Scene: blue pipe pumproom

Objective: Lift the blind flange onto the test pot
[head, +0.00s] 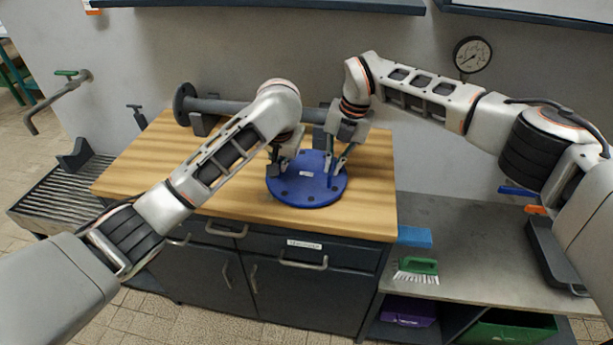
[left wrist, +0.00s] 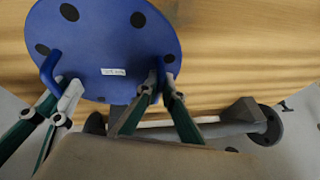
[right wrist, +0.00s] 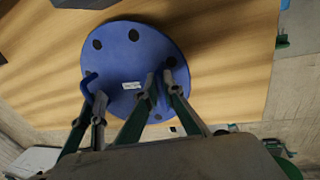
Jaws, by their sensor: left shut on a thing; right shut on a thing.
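The blind flange (head: 308,196) is a round blue disc with dark bolt holes, a white label and two upright blue handles. It lies flat over the middle of the wooden bench top; I cannot tell whether it touches anything below. My left gripper (head: 279,158) is shut on its left handle, also seen in the left wrist view (left wrist: 160,90). My right gripper (head: 336,163) is shut on its right handle, also seen in the right wrist view (right wrist: 160,92). I cannot make out the test pot in any view; anything under the flange is hidden.
A grey flanged pipe (head: 222,106) rests on supports along the bench's back edge. The bench top (head: 140,165) is clear at left and right. A grated stand (head: 62,190) is at far left. A lower counter at right bears a green brush (head: 417,268) and a dark tray (head: 553,255).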

